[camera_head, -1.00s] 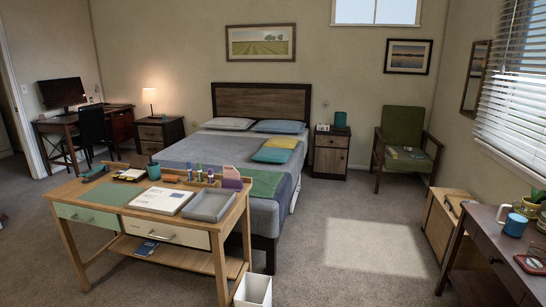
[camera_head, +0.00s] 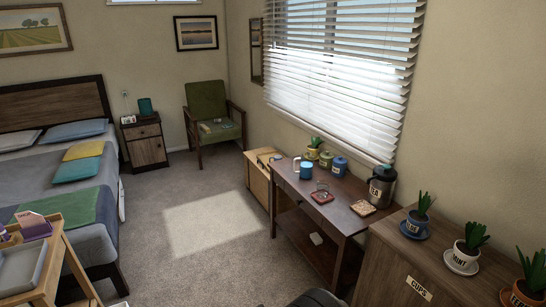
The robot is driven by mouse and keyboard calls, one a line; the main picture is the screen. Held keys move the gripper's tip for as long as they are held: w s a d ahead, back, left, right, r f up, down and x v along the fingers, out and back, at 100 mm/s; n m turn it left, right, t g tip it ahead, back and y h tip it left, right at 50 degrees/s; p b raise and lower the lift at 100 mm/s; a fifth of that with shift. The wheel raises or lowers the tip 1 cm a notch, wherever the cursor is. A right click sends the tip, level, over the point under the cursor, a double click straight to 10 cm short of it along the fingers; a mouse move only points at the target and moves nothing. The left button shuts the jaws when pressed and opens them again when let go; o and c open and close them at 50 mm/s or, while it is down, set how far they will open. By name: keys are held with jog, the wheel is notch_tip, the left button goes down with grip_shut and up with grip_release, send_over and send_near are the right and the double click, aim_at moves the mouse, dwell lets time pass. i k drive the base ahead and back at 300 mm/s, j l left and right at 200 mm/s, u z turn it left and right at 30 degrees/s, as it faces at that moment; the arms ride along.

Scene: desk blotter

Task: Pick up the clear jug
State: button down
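A small clear vessel (camera_head: 322,188) stands on a red coaster (camera_head: 319,198) on the dark wooden side table under the window. It is the only clear vessel I can make out, and it is too small to tell whether it is a jug. My gripper is not in view.
The side table (camera_head: 338,211) also holds a blue mug (camera_head: 306,170), several canisters, a patterned coaster (camera_head: 362,206) and a dark labelled pot (camera_head: 382,186). A cabinet (camera_head: 400,262) with potted plants stands at right. Carpet (camera_head: 200,265) left of the table is clear.

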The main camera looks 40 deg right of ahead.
aim_at(306, 159)
jog(key=z, duration=1.45)
